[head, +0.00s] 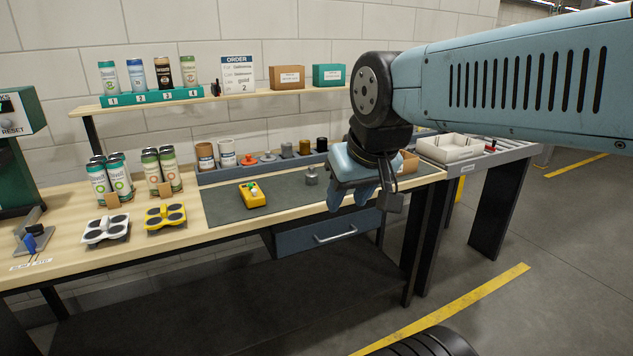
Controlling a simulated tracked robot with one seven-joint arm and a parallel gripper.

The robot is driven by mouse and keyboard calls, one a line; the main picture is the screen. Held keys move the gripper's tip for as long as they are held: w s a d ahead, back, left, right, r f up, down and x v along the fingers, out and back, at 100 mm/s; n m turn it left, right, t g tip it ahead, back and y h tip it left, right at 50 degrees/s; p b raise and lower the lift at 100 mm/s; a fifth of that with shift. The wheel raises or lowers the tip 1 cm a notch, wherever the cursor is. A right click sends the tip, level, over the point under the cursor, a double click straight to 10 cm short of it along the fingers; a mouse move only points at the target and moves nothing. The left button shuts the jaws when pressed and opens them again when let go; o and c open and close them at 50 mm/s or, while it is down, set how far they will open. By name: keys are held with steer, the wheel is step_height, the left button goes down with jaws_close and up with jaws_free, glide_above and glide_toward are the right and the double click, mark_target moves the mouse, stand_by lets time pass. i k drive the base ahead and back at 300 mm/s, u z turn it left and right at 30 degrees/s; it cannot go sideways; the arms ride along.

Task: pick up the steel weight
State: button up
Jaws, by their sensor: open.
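A small grey metal weight with a knob on top, which looks like the steel weight (311,177), stands upright on the dark grey mat (230,206) near its right end. My gripper (351,200) is in front of and to the right of it in the picture, fingers pointing down, open, and apart from the weight. I see nothing between the fingers. The gripper hides the right end of the mat and part of the bench behind it.
A yellow device (252,194) lies on the mat left of the weight. Behind stands a grey rack (235,174) holding several small items. White (105,230) and yellow (166,217) can holders stand at left. A white tray (449,148) is on the right.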

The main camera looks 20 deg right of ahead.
mark_target(311, 177)
steer(key=u, duration=0.15)
steer(key=i, duration=0.9)
steer(key=z, duration=0.05)
